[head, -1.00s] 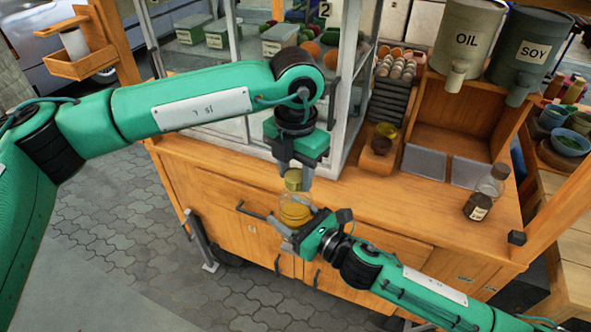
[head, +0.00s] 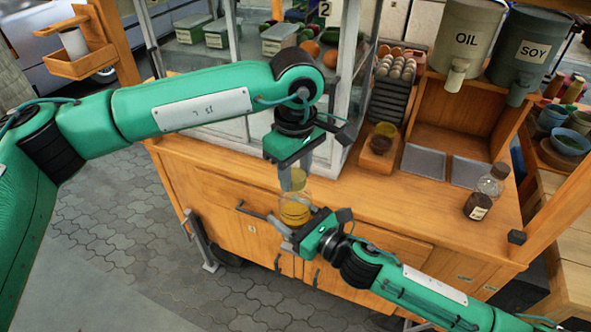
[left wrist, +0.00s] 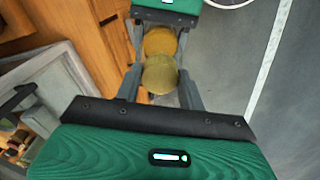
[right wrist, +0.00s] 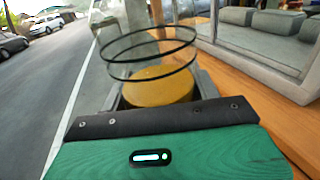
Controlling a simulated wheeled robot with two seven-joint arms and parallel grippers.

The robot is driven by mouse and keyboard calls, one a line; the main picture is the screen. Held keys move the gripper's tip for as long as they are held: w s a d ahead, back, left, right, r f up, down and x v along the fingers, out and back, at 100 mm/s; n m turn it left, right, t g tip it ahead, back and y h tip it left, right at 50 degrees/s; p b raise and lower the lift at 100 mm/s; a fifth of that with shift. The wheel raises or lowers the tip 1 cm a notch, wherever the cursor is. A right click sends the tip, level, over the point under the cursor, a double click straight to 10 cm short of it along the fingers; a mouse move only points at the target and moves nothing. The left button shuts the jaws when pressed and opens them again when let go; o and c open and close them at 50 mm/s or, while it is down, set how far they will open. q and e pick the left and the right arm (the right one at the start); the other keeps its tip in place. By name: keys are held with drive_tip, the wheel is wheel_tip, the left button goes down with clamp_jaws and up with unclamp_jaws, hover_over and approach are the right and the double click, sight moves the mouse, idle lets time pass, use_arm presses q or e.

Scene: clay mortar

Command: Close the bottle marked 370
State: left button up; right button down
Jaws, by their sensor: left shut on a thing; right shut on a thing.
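A clear glass bottle with yellow contents (head: 295,212) is upright in front of the cart, held by my right gripper (head: 296,228). It also fills the middle of the right wrist view (right wrist: 158,86). My right gripper is shut around its lower part. My left gripper (head: 293,182) points down over the bottle's top, shut on a round yellow-green cap (left wrist: 160,78). In the left wrist view the cap lines up closely with the bottle. I cannot tell whether it is seated on the mouth. No 370 mark is readable on the held bottle.
The wooden cart counter (head: 400,207) is just behind the grippers. Another bottle with dark contents (head: 478,206) stands at its right. A small wooden tray with cups (head: 377,160) and the OIL (head: 467,40) and SOY (head: 533,50) containers are further back. Grey paving lies below.

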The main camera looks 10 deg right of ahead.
use_arm(q)
drive_tip(key=m, duration=0.8)
drive_tip(key=o, duration=1.1)
drive_tip(key=shift+r, duration=2.25)
drive_tip(key=shift+c, duration=0.3)
